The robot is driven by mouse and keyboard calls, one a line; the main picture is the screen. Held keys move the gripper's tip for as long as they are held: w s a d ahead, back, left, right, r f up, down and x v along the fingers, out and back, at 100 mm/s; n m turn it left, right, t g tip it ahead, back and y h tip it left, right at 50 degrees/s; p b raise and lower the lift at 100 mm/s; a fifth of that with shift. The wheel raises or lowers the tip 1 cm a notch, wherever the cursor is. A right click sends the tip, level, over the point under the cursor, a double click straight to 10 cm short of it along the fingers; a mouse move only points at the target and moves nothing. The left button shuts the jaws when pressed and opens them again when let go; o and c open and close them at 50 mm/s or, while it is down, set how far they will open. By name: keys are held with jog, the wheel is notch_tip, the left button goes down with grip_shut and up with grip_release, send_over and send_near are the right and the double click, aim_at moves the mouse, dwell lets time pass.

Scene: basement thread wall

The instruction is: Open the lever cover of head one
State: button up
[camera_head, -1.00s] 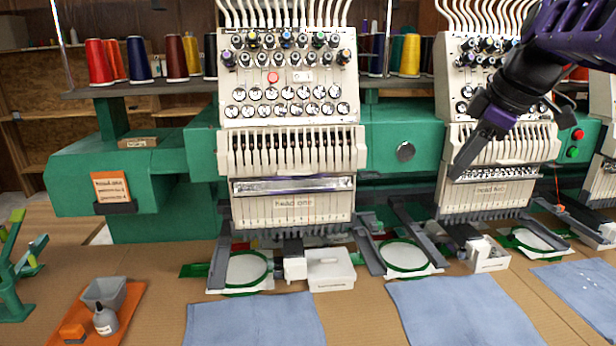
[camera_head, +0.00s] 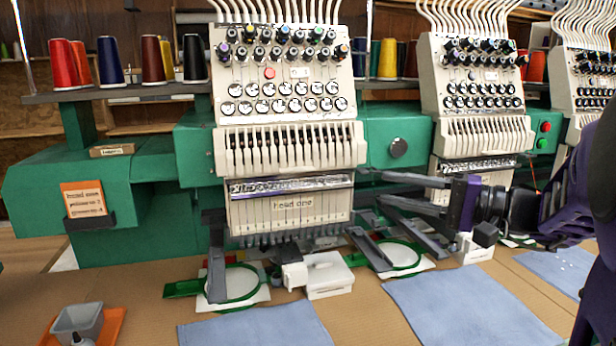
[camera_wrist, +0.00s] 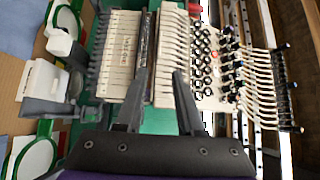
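Head one is the cream embroidery head at the centre of the head view, with a "head one" label (camera_head: 293,204) on its lower front. A shiny strip, which looks like the lever cover (camera_head: 290,185), lies flat across its front just above the label. The wrist view shows this strip (camera_wrist: 146,50) sideways, between the label panel and the slotted panel. My gripper (camera_head: 372,188) reaches in from the right, its two fingers apart and pointing left. In the wrist view my gripper (camera_wrist: 164,72) is empty and overlaps head one's edge. I cannot tell whether it touches.
Head two (camera_head: 475,90) stands behind my gripper to the right. Green hoops (camera_head: 240,283) and a white box (camera_head: 327,275) sit below head one. Blue cloths (camera_head: 470,305) lie on the table. Thread cones (camera_head: 153,60) stand on the back shelf.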

aim_at(302, 172)
jog(key=x, duration=1.7)
jog(key=shift+p, duration=0.35)
jog(key=shift+c, duration=0.3)
grip_shut()
